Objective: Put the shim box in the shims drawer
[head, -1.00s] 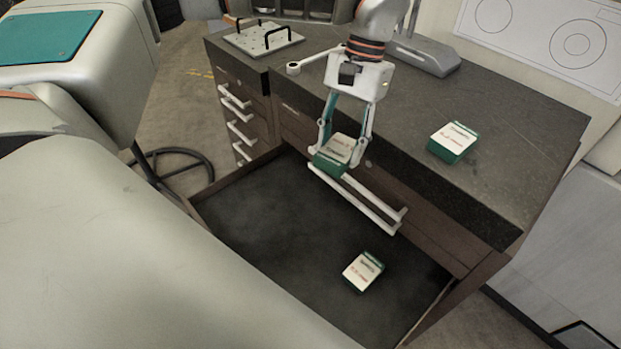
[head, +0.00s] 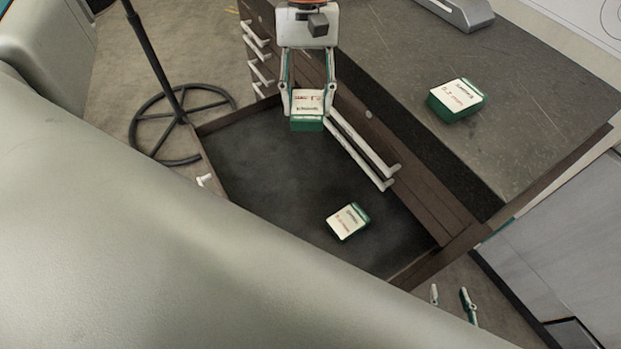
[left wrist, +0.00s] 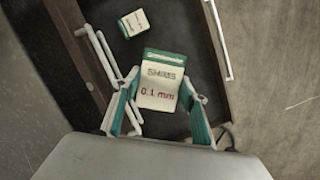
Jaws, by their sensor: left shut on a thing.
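My left gripper (head: 305,108) is shut on a green and white shim box (head: 306,123), held over the far part of the open drawer (head: 258,165). In the left wrist view the held box (left wrist: 160,82) reads "SHIMS 0.1 mm" between the fingers. A second shim box (head: 348,222) lies on the drawer floor, apart from the held one; it also shows in the left wrist view (left wrist: 133,23). A third similar box (head: 455,100) sits on the bench top. My right gripper (head: 452,300) shows only its fingertips, spread apart and empty, beyond the drawer's right corner.
The dark bench top (head: 400,60) has a grey stand (head: 460,12) at its back. White bar handles (head: 360,150) stick out beside the drawer opening. A round-footed stand (head: 180,125) is on the floor at left. Much of the drawer floor is bare.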

